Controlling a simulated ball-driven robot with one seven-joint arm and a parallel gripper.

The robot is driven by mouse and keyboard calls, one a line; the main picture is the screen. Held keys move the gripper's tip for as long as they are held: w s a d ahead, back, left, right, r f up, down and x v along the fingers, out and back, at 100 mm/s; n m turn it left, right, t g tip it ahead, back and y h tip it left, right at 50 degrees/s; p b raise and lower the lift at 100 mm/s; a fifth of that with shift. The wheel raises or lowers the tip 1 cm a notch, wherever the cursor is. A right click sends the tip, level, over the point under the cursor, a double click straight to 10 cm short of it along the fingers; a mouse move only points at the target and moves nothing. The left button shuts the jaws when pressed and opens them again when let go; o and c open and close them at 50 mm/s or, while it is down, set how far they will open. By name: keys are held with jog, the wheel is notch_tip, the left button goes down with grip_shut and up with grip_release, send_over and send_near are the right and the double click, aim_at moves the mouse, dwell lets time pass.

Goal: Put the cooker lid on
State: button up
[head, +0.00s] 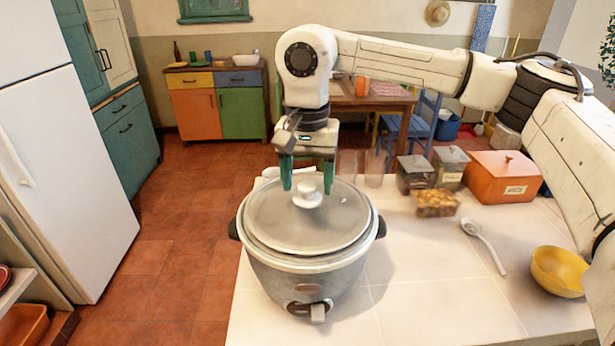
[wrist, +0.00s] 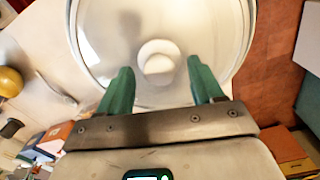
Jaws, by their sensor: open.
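The grey cooker (head: 304,276) stands on the near left part of the white tiled counter. Its round glass lid (head: 268,218) with a white knob (head: 308,195) lies on top of the cooker and looks level. My gripper (head: 307,189) is above the lid, pointing down, with its green fingers apart at the knob. In the wrist view the lid (wrist: 95,40) fills the upper middle, and the white knob (wrist: 158,62) lies a little beyond and between the fingertips of my gripper (wrist: 163,78). I cannot tell whether the fingers touch the knob.
Right of the cooker are a clear food box (head: 437,203), a white ladle (head: 484,243) and a yellow bowl (head: 558,271). Dark jars (head: 413,174) and an orange bread bin (head: 503,177) stand along the back edge. The counter between cooker and ladle is clear.

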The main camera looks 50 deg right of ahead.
notch_tip(320, 180, up, 11)
jog(key=b, duration=0.1)
dwell(0.6)
jog(key=shift+f, duration=0.15)
dwell(0.7)
